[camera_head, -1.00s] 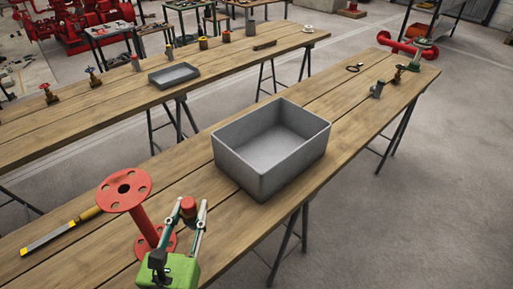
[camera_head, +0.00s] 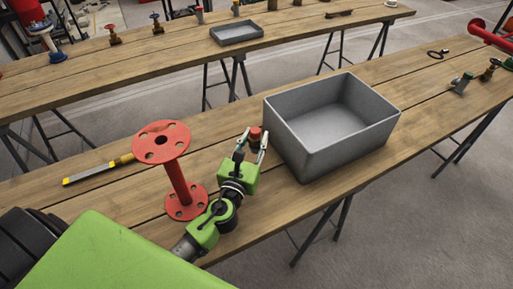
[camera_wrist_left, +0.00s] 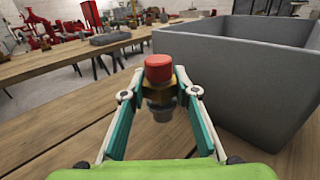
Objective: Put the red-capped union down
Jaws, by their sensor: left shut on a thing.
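The red-capped union (camera_head: 255,134) is between the fingertips of my left gripper (camera_head: 251,141), beside the near-left wall of the grey bin. In the left wrist view the union (camera_wrist_left: 159,72) is upright, with a red cap over a brass and grey body. My left gripper (camera_wrist_left: 159,95) is shut on it there. I cannot tell whether its lower end touches the wooden table (camera_head: 215,150). My right gripper is not in view.
The open grey bin (camera_head: 330,150) stands just right of the union and looks empty. A red flanged pipe spool (camera_head: 178,185) stands left of my left gripper. A yellow-handled tool (camera_head: 97,169) lies further left. Valves and fittings (camera_head: 462,82) are at the far right end.

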